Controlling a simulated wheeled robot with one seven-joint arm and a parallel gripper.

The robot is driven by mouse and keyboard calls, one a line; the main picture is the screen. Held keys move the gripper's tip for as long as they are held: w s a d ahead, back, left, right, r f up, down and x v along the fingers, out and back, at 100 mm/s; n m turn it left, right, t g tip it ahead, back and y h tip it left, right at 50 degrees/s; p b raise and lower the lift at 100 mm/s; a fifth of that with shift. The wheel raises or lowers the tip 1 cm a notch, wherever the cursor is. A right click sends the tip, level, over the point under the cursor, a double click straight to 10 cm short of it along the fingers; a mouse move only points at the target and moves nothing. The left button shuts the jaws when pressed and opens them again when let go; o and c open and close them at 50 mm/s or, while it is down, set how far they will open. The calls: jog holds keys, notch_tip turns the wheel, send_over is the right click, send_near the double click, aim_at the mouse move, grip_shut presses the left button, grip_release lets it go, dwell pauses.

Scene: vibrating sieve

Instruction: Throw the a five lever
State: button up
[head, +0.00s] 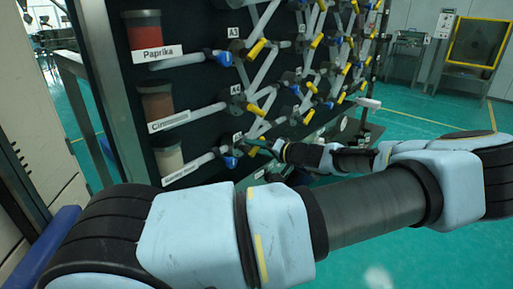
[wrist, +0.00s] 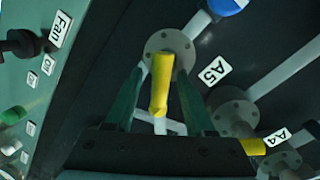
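The A5 lever (wrist: 161,85) is a yellow handle on a round grey flange. It stands between the two green fingers of my gripper (wrist: 160,74) in the wrist view, with gaps on both sides. The gripper is open around it and appears not to touch it. The A5 label (wrist: 214,70) is just right of the flange. In the head view, my gripper (head: 272,148) is at the lower part of the dark panel near the A5 label (head: 237,137); the fingers are small there.
The A4 lever (wrist: 252,146) with its A4 label (wrist: 277,137) lies to the lower right. A green panel with a "Fill" label (wrist: 61,29) and a black knob (wrist: 25,43) is at the left. Jars such as Paprika (head: 143,34) line the panel. Floor to the right is open.

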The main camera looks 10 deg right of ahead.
jog(key=c, duration=0.7)
jog(key=shift+f, duration=0.15)
grip_shut()
